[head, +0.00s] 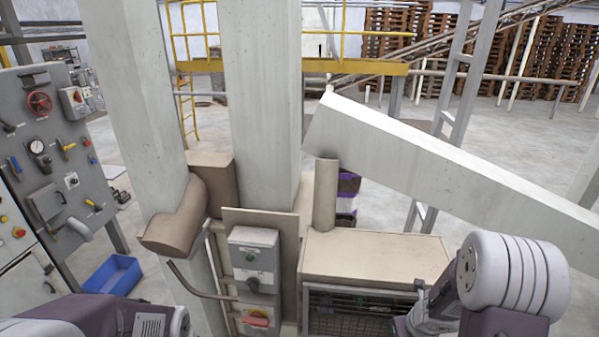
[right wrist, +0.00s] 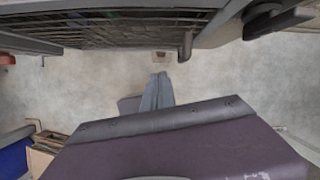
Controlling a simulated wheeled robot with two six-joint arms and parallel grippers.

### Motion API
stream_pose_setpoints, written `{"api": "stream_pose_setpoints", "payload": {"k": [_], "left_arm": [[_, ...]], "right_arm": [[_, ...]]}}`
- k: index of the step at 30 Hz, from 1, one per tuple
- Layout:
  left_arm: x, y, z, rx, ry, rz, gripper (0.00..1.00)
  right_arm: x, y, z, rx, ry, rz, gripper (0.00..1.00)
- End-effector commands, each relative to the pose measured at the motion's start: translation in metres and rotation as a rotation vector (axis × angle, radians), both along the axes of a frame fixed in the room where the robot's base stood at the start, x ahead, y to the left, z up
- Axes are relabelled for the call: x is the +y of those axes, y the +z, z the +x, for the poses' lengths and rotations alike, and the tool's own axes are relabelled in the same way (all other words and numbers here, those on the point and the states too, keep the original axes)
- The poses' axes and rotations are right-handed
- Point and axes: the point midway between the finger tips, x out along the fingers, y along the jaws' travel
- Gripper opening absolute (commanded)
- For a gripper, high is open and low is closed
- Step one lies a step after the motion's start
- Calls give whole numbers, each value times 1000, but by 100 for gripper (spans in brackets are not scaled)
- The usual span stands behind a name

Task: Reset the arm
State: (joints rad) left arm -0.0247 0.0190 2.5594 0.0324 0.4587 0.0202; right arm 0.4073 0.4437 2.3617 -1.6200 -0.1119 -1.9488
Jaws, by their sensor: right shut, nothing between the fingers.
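My right arm comes in at the lower right of the head view, with pale rounded joints and purple links, close to the beige machine housing (head: 375,258). In the right wrist view, the grey tapered fingers of my right gripper (right wrist: 158,92) stick out beyond a purple body. They are together and nothing shows between them. They hang over bare floor, below the machine's dark grille (right wrist: 100,30). Only links of my left arm show at the lower left of the head view. Its gripper is out of the picture.
A grey control box (head: 253,262) with a red switch and a bent handle (head: 200,283) stand front centre. A control panel (head: 45,150) and blue bin (head: 112,275) are at left. Pale beams (head: 265,90) rise behind, and another slanted beam (head: 440,165) crosses the right.

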Motion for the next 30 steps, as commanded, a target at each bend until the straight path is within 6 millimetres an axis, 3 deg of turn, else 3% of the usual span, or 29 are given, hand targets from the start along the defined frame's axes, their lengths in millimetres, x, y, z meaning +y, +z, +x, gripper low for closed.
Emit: {"api": "stream_pose_setpoints", "payload": {"k": [1, 4, 7, 10, 15, 18, 20, 21, 30], "left_arm": [[0, -62, -1, 1, 0, 0, 40], [0, -116, -1, 2, 0, 0, 40], [0, -155, -1, 2, 0, 0, 40], [0, -173, -1, 1, 0, 0, 40], [0, -165, -1, 0, 0, 0, 40], [0, -165, -1, 0, 0, 0, 40], [0, -165, -1, 0, 0, 0, 40], [0, -165, -1, 0, 0, 0, 40], [0, -165, -1, 1, 0, 0, 40]], "right_arm": [[20, -44, 13, -48, -18, 2, 0], [50, -64, 22, -131, -341, 99, 0], [72, -82, 8, -168, -893, 300, 0], [88, -96, -23, -136, -1521, 512, 0], [110, -100, -80, -21, -2529, 692, 0], [120, -104, -98, 6, -2913, 695, 0], [122, -104, -102, -1, -3037, 690, 0], [122, -105, -103, 10, 3048, -683, 0], [121, -105, -103, 23, 2997, -671, 0]]}}
